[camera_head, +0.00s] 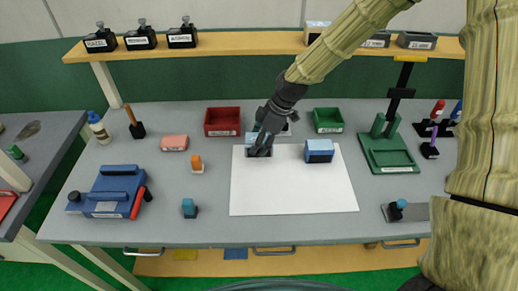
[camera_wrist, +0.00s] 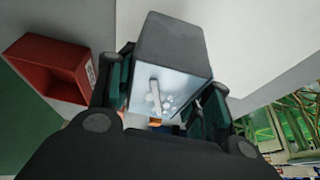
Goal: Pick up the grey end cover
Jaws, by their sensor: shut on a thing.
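The grey end cover (camera_wrist: 172,45) is a box-like grey piece with a pale, marked face in the wrist view. It sits between the two fingers of my gripper (camera_wrist: 165,100), which is shut on it. In the head view my gripper (camera_head: 263,140) is at the upper left part of the white sheet (camera_head: 300,195), and the cover (camera_head: 258,153) shows only partly beneath it. I cannot tell whether it touches the sheet or is held just above it.
A blue block (camera_head: 319,150) stands on the sheet to the right. Behind are a red bin (camera_head: 222,121) and a green bin (camera_head: 328,120). A blue case (camera_head: 115,190) is at the left, a green tray fixture (camera_head: 390,150) at the right. The sheet's front is clear.

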